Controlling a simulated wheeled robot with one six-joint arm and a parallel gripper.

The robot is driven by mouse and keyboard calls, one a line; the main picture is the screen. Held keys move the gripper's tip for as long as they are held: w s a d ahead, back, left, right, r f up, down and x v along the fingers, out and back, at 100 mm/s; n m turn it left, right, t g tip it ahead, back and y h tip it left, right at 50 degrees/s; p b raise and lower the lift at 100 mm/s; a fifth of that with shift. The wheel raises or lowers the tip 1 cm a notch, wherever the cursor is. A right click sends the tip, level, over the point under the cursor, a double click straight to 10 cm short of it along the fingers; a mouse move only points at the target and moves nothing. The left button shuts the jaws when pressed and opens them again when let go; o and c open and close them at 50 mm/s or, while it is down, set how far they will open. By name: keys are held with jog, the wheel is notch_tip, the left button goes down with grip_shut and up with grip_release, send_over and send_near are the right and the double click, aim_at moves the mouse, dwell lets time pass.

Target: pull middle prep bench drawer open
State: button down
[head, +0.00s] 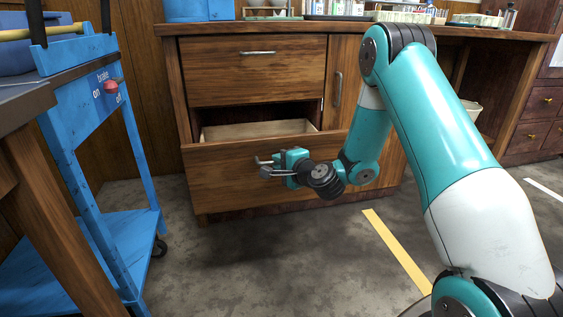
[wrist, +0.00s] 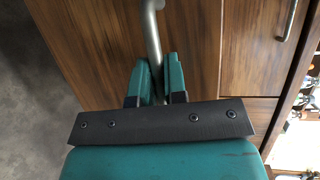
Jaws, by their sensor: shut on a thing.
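The wooden prep bench (head: 174,60) stands ahead. The drawer (head: 225,172) directly below its top drawer stands out from the bench, and its pale inside (head: 255,130) shows behind the front. My gripper (head: 272,170) is at the metal bar handle (head: 262,160) of this open drawer. In the wrist view the two teal fingers (wrist: 158,80) are shut around the handle bar (wrist: 152,32). Whether another drawer sits below is hidden behind the open front.
The top drawer (head: 255,80) is shut, and a door with an upright handle (head: 338,85) is right of it. A blue cart (head: 85,120) stands at left. Grey floor (head: 245,260) in front of the drawer is clear, with a yellow stripe (head: 395,245) at right.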

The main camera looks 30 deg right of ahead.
jog(key=c, duration=1.2)
grip_release()
jog(key=shift+d, duration=0.15)
jog(key=shift+s, duration=0.1)
jog(key=shift+s+f+b, duration=0.1)
jog(key=shift+s+b, duration=0.15)
jog(key=shift+b, duration=0.3)
jog(key=shift+b+v, duration=8.35)
jog(key=shift+b, duration=1.6)
